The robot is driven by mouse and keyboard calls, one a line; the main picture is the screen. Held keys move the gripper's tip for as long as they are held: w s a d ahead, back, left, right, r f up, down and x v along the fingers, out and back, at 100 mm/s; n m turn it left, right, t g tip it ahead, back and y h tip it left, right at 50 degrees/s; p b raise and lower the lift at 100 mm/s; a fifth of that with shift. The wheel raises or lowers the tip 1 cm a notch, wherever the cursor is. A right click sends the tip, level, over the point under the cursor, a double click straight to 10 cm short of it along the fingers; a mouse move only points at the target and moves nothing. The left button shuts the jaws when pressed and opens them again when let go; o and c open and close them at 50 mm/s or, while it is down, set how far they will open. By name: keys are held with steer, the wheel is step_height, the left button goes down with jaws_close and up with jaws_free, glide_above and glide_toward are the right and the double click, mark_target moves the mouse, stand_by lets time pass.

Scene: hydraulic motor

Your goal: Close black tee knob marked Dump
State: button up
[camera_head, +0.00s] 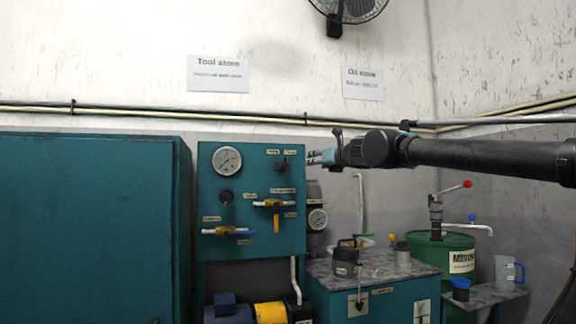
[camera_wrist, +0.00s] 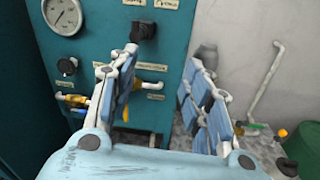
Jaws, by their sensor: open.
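A black tee knob (camera_head: 282,165) sits at the upper right of the teal panel, below two small labels too small to read surely. In the wrist view this knob (camera_wrist: 143,31) lies just beyond my left fingertip, left of the middle of the gap. A second black knob (camera_head: 226,196) is lower left, under the gauge; it also shows in the wrist view (camera_wrist: 67,65). I cannot tell which is marked Dump. My gripper (camera_head: 317,158) is open and empty, just right of the upper knob in the head view. It also shows in the wrist view (camera_wrist: 162,68).
The panel (camera_head: 212,270) carries a pressure gauge (camera_head: 227,160), a yellow-handled valve (camera_head: 276,220) and a blue-handled valve (camera_head: 228,232). A large teal cabinet (camera_head: 90,230) stands left. A bench (camera_head: 335,282) with fittings and a green drum (camera_head: 440,255) stand lower right.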

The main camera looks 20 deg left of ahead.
steer(key=s+a+r+n+y, duration=0.1)
steer(key=a+n, duration=0.1)
steer(key=a, duration=0.1)
glide_toward(285, 165)
steer(key=r+x, duration=0.1)
steer(key=x, duration=0.8)
steer(key=shift+w+d+r+n+g, duration=0.2)
steer(key=shift+w+r+n+g, duration=0.1)
steer(key=shift+w+r+g, duration=0.1)
steer(key=shift+s, duration=0.1)
